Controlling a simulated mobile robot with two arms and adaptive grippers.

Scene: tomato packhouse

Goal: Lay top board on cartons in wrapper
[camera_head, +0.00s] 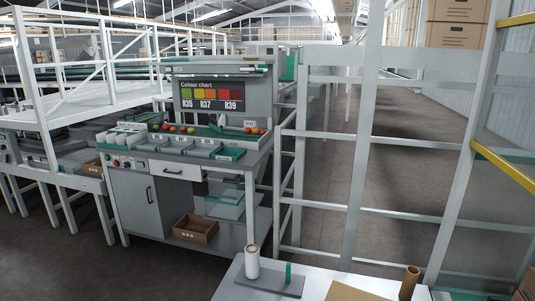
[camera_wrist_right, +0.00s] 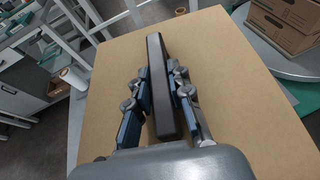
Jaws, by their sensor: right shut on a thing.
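A large flat tan board (camera_wrist_right: 245,90) fills most of the right wrist view. A long dark grey bar (camera_wrist_right: 160,60), like a handle, stands on its face. My right gripper (camera_wrist_right: 164,90) is shut on this bar, with a finger on each side. A tan corner (camera_head: 352,292), which looks like the same board, shows at the bottom of the head view over a white table (camera_head: 315,275). Whether the board rests on the table or hangs above it I cannot tell. Brown cartons (camera_wrist_right: 285,25) stand at the top right of the wrist view. My left gripper is out of view.
A white roll (camera_head: 252,262) stands on a grey base on the white table. A brown tube (camera_head: 408,283) stands to the right. A grey frame (camera_head: 365,130) rises behind the table. More cartons (camera_head: 458,22) are stacked at upper right. A sorting bench (camera_head: 190,160) is at left.

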